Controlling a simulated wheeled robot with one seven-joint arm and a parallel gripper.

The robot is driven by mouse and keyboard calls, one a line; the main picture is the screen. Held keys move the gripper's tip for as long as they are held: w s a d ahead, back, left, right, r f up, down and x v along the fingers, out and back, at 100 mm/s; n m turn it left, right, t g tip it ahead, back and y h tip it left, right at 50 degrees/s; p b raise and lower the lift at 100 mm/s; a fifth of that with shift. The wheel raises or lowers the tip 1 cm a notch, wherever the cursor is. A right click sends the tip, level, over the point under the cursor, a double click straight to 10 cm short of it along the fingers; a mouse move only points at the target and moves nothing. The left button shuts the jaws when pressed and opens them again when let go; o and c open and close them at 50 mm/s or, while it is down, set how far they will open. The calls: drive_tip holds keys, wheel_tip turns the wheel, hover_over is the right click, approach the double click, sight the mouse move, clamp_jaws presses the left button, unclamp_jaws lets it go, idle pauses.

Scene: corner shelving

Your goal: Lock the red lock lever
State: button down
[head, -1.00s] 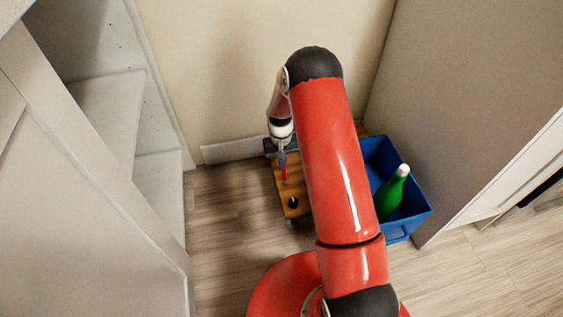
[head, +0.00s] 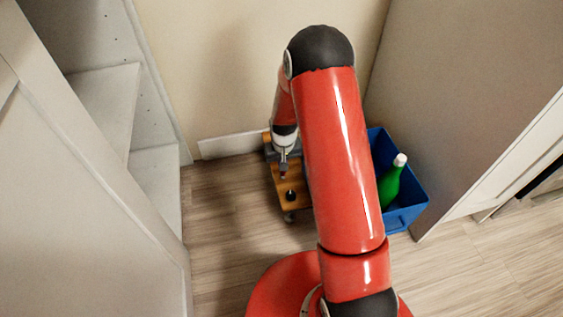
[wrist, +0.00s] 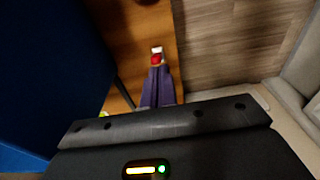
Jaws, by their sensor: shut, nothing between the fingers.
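A small red piece with a white end, which looks like the red lock lever (wrist: 156,58), shows right at the fingertips over the wood. I cannot tell whether the fingers touch it, or whether it is locked. In the head view the lever is not clearly seen, and my arm covers the board's right side.
A blue bin (head: 408,217) with a green bottle (head: 389,184) stands to the right of the board. A dark round spot (head: 291,195) lies on the board's near part. Grey panels rise at left and right. Wood floor (head: 225,215) to the left is clear.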

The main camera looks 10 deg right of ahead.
drive_tip(key=shift+r, duration=0.15)
drive_tip(key=shift+w+r+p, duration=0.1)
drive_tip(key=shift+r+p, duration=0.4)
drive_tip(key=shift+r, duration=0.15)
drive_tip(key=shift+r, duration=0.15)
wheel_tip(320, 180, up, 8)
drive_tip(key=p, duration=0.1)
drive_tip(key=shift+s+f, duration=0.25)
drive_tip(key=shift+s, duration=0.1)
idle(0.3)
